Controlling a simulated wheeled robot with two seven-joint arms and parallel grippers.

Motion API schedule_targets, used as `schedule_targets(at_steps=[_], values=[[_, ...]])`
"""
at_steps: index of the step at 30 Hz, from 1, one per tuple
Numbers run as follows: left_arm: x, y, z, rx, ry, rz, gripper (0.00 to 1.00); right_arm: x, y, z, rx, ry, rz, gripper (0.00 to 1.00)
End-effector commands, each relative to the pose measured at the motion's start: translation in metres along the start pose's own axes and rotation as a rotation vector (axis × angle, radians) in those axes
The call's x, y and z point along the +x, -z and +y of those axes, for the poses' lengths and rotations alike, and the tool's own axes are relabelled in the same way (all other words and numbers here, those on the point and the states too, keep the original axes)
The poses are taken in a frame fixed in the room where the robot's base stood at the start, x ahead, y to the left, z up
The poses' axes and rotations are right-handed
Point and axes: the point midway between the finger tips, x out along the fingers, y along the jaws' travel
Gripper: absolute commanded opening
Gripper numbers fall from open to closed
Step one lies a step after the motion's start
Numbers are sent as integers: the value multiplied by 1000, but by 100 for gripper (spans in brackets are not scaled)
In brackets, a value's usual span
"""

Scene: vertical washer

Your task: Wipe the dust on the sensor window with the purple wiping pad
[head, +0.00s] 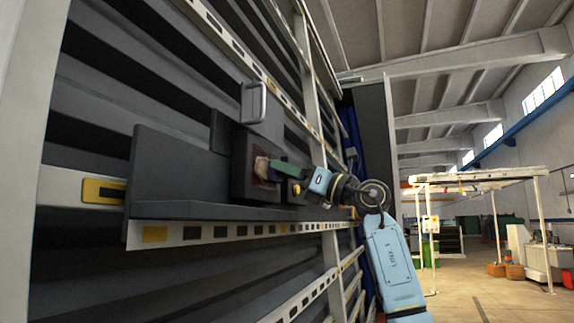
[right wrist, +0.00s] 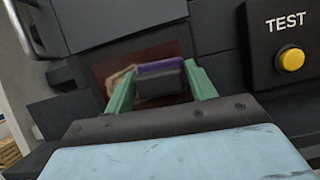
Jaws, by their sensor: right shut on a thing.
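The sensor window (right wrist: 105,70) is a dark reddish panel set in a dark box (head: 241,165) on the machine. A tan dust smear (right wrist: 122,78) lies on its left part; it also shows in the head view (head: 261,167). My right gripper (right wrist: 160,72) has green fingers, shut on the purple wiping pad (right wrist: 161,66) with its dark grip. The pad is right at the window, overlapping it in view; I cannot tell whether it touches. The fingers and pad hide part of the window. My left gripper is not in view.
A yellow button under a TEST label (right wrist: 291,59) sits right of the window. A metal handle (head: 253,103) is above the box. A dark shelf (head: 200,211) runs below it. Open floor (head: 470,290) lies to the right.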

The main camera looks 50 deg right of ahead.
Motion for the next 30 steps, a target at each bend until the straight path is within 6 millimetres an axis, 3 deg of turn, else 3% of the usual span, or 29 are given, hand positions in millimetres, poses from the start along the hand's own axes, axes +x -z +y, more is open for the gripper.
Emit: schedule_targets(at_steps=[6,13,30], values=[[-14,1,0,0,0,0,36,2,-1,-17,3,0,4,37],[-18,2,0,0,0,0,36,0,-1,-20,0,1,4,37],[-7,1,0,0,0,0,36,0,2,17,0,-2,3,37]])
